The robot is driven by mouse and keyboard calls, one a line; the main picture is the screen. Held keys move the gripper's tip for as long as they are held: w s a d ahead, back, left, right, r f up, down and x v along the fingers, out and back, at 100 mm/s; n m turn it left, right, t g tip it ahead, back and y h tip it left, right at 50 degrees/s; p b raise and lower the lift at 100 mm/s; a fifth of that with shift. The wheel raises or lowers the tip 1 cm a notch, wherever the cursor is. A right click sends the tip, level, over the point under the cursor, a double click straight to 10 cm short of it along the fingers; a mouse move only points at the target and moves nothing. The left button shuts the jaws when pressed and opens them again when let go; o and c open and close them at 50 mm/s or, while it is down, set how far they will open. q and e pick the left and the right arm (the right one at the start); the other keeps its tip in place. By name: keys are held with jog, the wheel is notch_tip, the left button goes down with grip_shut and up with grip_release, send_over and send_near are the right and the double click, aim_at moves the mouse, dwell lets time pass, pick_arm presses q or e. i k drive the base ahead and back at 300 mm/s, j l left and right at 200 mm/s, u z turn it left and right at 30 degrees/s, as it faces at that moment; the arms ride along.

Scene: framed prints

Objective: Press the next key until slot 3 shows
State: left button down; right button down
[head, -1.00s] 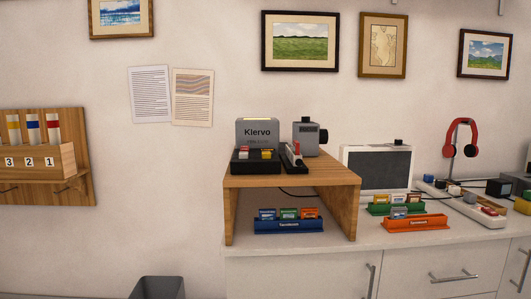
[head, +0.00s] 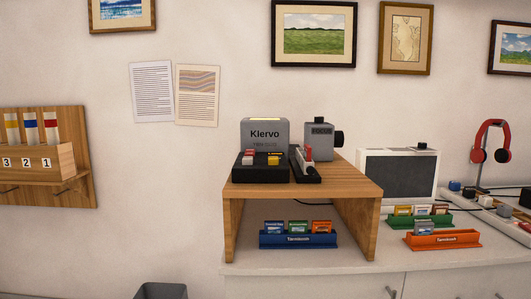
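A grey Klervo device (head: 264,134) stands on a wooden riser on the counter. In front of it is a black key base (head: 260,170) with a whitish-red key (head: 249,157) at left and a yellow key (head: 273,158) at right. Their labels are too small to read, so I cannot tell which is the next key. To its right are a grey unit marked FOCUS (head: 319,139) with a black knob and a black base with a red and white lever (head: 306,160). No slot number readout can be made out. Neither of my grippers is in view.
The wooden riser (head: 300,186) shelters a blue tray (head: 298,240) of small boxes. Green (head: 420,221) and orange (head: 443,240) trays, a white-framed screen (head: 398,174) and red headphones (head: 490,142) stand to the right. A grey bin (head: 160,291) is below left; a numbered rack (head: 38,160) hangs at left.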

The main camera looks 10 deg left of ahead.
aim_at(272, 160)
jog(key=i+l+u, duration=0.15)
jog(key=i, duration=0.25)
jog(key=i+l+u, duration=0.15)
jog(key=i, duration=0.25)
